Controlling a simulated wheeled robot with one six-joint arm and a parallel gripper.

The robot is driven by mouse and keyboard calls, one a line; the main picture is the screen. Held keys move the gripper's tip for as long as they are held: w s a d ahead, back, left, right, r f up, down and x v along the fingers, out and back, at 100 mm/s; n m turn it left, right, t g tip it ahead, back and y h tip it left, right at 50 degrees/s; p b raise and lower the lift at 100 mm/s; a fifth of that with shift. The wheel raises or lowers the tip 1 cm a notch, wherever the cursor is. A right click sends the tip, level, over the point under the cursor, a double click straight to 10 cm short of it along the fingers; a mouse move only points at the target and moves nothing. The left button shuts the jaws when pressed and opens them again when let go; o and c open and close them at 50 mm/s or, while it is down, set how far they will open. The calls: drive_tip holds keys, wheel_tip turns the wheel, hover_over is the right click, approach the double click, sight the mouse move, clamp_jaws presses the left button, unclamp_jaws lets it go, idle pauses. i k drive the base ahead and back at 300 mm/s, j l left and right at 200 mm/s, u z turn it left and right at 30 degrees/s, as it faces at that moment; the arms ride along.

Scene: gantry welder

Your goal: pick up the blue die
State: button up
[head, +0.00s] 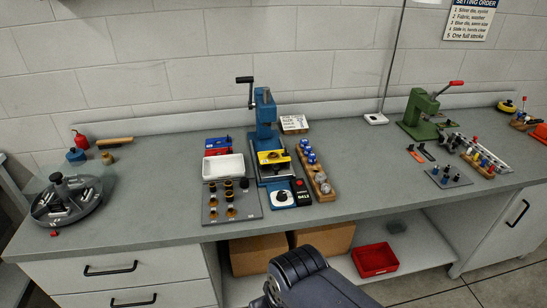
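A narrow wooden rack (329,198) stands just right of the blue hand press (266,115) on the bench. Small blue dies (311,158) sit in its far half, and silver-coloured pieces (321,178) sit in its near half. They are too small to tell apart in detail. On the right, a grey plate (437,179) bears small upright tools, some with blue parts. My arm shows at the bottom centre, below the bench front, well short of the rack. My gripper is not in view.
Left of the press are a white tray (224,167) and a grey plate (215,212) with brass and black pieces. A black control box (301,192) stands beside the rack's near end. A round turntable (68,200) is far left, a green press (420,109) right. The bench between rack and green press is mostly clear.

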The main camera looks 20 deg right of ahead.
sight(303, 142)
drive_tip(key=i+l+z, duration=0.45)
drive_tip(key=i+l, duration=0.6)
